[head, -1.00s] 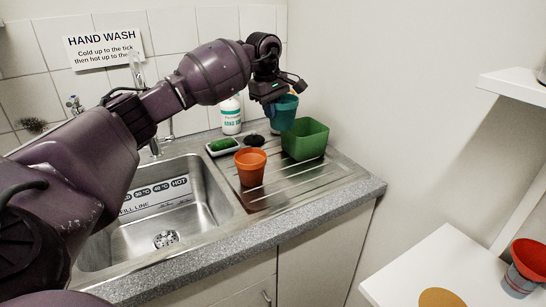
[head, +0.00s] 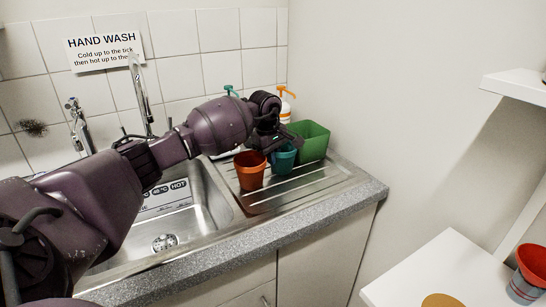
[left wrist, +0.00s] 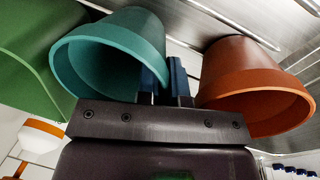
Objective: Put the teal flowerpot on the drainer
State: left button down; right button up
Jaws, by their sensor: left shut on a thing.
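The teal flowerpot (head: 284,161) is low over or on the ribbed steel drainer (head: 302,188), between an orange flowerpot (head: 250,172) and a square green pot (head: 313,142). I cannot tell whether its base touches the drainer. My left gripper (head: 281,144) is shut on the teal flowerpot's rim, and the arm hides part of it. In the left wrist view, the blue fingers (left wrist: 163,82) are at the edge of the teal flowerpot (left wrist: 115,45). The orange flowerpot (left wrist: 255,85) is close on the other side. My right gripper is not in view.
The sink basin (head: 165,220) is left of the drainer. Pump bottles (head: 286,105) stand behind my arm at the wall. The drainer's front right is clear. A white table (head: 440,265) at the lower right bears a red pot (head: 530,262).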

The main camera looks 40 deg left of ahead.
pick_arm(q)
jog(key=shift+f, duration=0.1)
jog(key=c, duration=1.5)
grip_release()
jog(key=shift+r, duration=0.4)
jog(key=r, duration=0.3)
jog(key=s+r, duration=0.1)
jog(key=r, duration=0.3)
jog(key=s+r+p, duration=0.1)
jog(key=r, duration=0.3)
jog(key=shift+a+r, duration=0.2)
